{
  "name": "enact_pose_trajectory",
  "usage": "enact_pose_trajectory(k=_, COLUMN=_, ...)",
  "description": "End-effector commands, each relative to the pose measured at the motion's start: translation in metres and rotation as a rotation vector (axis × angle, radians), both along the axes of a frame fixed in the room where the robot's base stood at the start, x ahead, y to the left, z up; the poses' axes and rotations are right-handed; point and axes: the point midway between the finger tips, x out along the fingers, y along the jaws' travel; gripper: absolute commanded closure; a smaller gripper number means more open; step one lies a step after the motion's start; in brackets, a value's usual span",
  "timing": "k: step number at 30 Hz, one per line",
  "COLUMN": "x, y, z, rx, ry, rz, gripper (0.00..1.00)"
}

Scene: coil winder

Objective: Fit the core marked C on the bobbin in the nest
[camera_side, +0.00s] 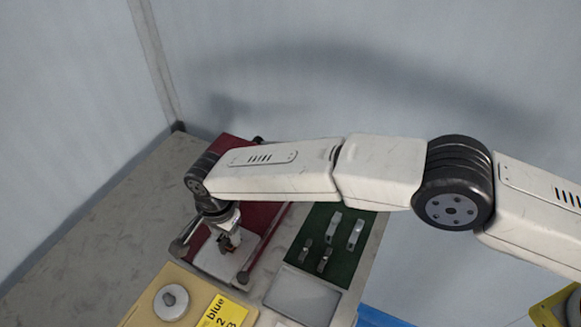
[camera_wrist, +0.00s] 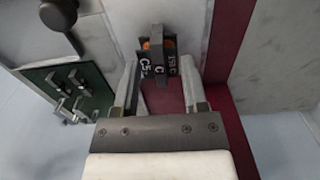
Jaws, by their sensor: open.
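My gripper (camera_wrist: 160,88) is open in the wrist view, its two pale fingers apart. A dark block marked C (camera_wrist: 159,72) sits just beyond and between the fingertips. Contact between fingers and block cannot be told. In the side view my gripper (camera_side: 231,238) is low over a pale plate (camera_side: 208,262), with a small dark and orange part at its tips. The nest under the bobbin is mostly hidden.
A red rail (camera_side: 265,243) runs beside the pale plate.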

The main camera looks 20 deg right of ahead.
Motion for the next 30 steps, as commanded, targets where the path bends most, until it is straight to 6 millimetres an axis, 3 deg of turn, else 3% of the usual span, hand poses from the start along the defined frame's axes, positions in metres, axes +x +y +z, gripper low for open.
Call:
enact_pose_trajectory(k=8, x=0.000, y=0.000, z=0.017, rx=0.001, ry=-0.001, rz=0.000, gripper=0.44)
enact_pose_trajectory(k=21, x=0.000, y=0.000, z=0.070, rx=0.001, ry=-0.001, rz=0.000, gripper=0.44)
enact_pose_trajectory(k=30, x=0.000, y=0.000, z=0.078, rx=0.000, ry=0.000, rz=0.000, gripper=0.44)
